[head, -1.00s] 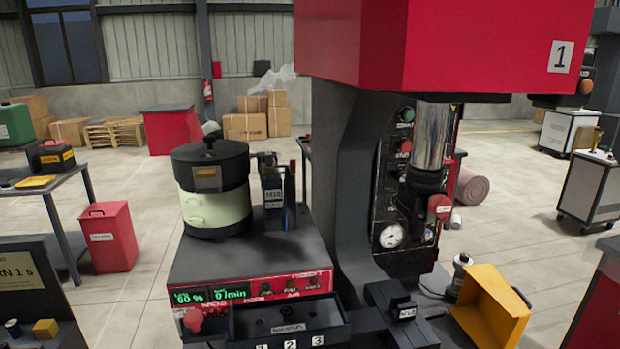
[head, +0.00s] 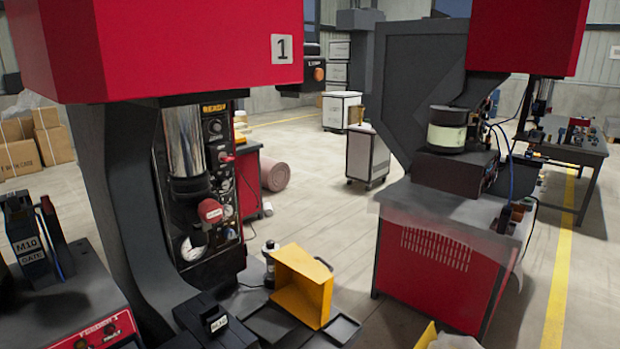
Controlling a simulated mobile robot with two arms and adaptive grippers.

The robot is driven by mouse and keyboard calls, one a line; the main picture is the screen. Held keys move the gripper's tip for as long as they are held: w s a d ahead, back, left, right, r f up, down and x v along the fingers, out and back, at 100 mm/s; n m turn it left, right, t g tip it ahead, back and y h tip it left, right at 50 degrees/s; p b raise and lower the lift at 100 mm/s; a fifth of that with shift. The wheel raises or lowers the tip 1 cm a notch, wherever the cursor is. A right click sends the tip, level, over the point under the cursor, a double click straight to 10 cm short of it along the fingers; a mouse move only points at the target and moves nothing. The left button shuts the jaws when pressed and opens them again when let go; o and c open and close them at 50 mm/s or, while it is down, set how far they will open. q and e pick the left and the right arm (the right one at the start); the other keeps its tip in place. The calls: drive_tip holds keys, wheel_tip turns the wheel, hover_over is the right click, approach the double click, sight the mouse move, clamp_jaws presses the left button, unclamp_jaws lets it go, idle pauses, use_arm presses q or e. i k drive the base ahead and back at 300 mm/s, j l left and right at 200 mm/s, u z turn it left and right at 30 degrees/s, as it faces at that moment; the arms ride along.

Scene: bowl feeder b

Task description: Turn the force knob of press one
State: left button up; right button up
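Press one (head: 120,200) stands at the left, with a red head marked 1 (head: 282,48) and a dark curved column. Its control panel (head: 228,180) faces right behind the bright steel ram (head: 184,140). A small READY display (head: 214,107) tops the panel, with a round dark knob (head: 215,127) just under it. The lettering by the knob is too small to read, so I cannot tell whether it is the force knob. The ram and a red-capped part (head: 210,210) hide some of the panel. Neither of my grippers is in view.
A yellow chute (head: 302,285) sits at the press's base. A second red-and-dark press (head: 430,90) stands at the right on a red cabinet (head: 435,265). A white cart (head: 366,155) stands behind. Open floor lies between the two presses.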

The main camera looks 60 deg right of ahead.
sight(223, 183)
drive_tip(key=z, duration=1.35)
